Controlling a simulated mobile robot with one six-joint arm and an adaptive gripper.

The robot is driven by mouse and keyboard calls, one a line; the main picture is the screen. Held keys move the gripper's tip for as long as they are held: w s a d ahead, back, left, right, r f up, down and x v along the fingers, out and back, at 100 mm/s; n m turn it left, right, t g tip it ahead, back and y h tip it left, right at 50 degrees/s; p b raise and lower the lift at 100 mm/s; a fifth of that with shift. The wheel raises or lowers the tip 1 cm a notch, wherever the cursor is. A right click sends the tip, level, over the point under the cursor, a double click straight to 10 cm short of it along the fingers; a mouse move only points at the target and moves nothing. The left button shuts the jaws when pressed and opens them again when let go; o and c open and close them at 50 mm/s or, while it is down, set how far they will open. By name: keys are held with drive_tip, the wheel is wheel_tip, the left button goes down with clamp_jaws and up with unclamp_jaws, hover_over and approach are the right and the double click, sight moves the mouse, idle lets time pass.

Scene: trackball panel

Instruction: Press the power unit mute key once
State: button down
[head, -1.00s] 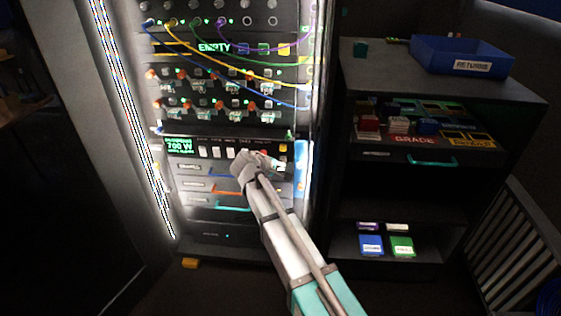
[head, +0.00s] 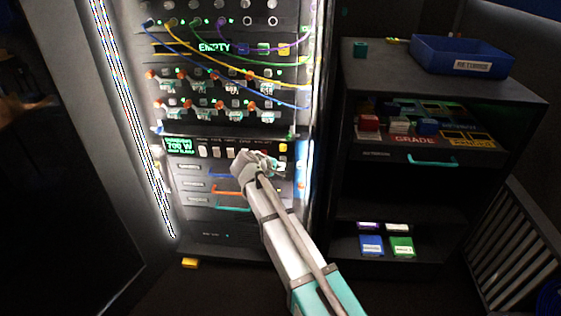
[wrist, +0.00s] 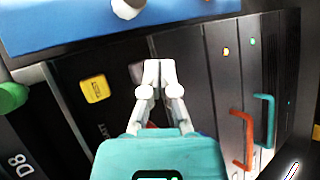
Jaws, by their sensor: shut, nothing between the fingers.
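The power unit (head: 181,146) has a green-lit display reading 700 W at the left of its panel. A row of pale keys (head: 216,152) runs to its right, with a yellow key (head: 283,146) at the right end. The key labels are too small to read, so I cannot tell which is mute. My gripper (head: 276,165) is shut and empty, in front of the right part of the row, hiding some of it. In the wrist view its fingertips (wrist: 153,72) meet beside the yellow key (wrist: 95,88), close to the dark panel; I cannot tell whether they touch a key.
Above are rack modules with coloured cables (head: 230,70). Below are drawers with blue, orange and teal handles (head: 233,209). A dark shelf unit with a blue returns bin (head: 462,55) stands at the right. A blue surface (wrist: 120,22) crosses the wrist view's top.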

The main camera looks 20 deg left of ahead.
drive_tip(key=shift+w+a, duration=0.2)
drive_tip(key=shift+w, duration=0.7)
idle(1.1)
drive_tip(key=shift+s, duration=0.15)
drive_tip(key=shift+s+d, duration=0.2)
drive_tip(key=shift+s, duration=0.5)
drive_tip(key=shift+s, duration=0.15)
idle(0.3)
drive_tip(key=shift+s+d, duration=0.2)
drive_tip(key=shift+s, duration=0.55)
drive_tip(key=shift+s+d, duration=0.2)
drive_tip(key=shift+s, duration=0.6)
drive_tip(key=shift+s+d, duration=0.2)
drive_tip(key=shift+s, duration=0.55)
